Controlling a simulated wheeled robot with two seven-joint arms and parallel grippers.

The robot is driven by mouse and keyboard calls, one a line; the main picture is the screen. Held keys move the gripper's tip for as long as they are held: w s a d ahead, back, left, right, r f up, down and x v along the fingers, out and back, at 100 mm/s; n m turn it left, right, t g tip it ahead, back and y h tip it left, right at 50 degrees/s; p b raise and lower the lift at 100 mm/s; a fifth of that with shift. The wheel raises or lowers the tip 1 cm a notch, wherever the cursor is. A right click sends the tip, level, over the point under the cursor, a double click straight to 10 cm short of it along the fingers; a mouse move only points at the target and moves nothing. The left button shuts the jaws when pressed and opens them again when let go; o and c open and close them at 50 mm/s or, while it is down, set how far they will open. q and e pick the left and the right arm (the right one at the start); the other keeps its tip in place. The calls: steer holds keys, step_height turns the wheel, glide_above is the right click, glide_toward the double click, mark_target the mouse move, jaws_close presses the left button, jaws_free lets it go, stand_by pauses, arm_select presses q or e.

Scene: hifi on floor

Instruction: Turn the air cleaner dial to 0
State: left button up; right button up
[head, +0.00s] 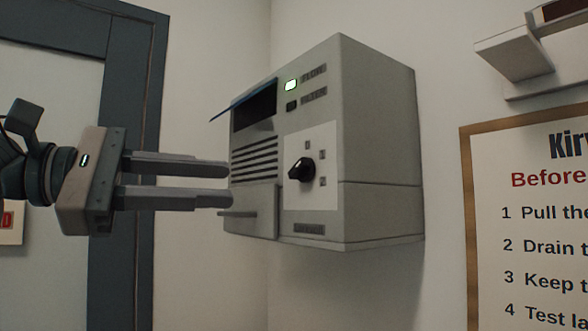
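The air cleaner (378,130) is a grey box on the wall in the middle of the head view. Its black dial (302,170) sits on a white plate (322,197) with small marks around it, too small to read. My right gripper is not in view.
An open dark flap (243,99) sticks out at the cleaner's upper left, above slotted vents (254,158). A small ledge (238,214) juts out below the fingers. A framed sign (530,220) and a wall fixture (530,55) are at right. A dark door frame (125,255) is at left.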

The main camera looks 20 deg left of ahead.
mark_target(294, 170)
arm_select(q)
steer(key=a+r+t+y, duration=0.1)
steer(key=s+a+r+t+y, duration=0.1)
steer(key=a, duration=0.1)
steer(key=a+r+t, duration=0.1)
steer(key=shift+s+a+n+y, duration=0.15)
steer(key=shift+a+n+y, duration=0.1)
steer(key=shift+n+y, duration=0.15)
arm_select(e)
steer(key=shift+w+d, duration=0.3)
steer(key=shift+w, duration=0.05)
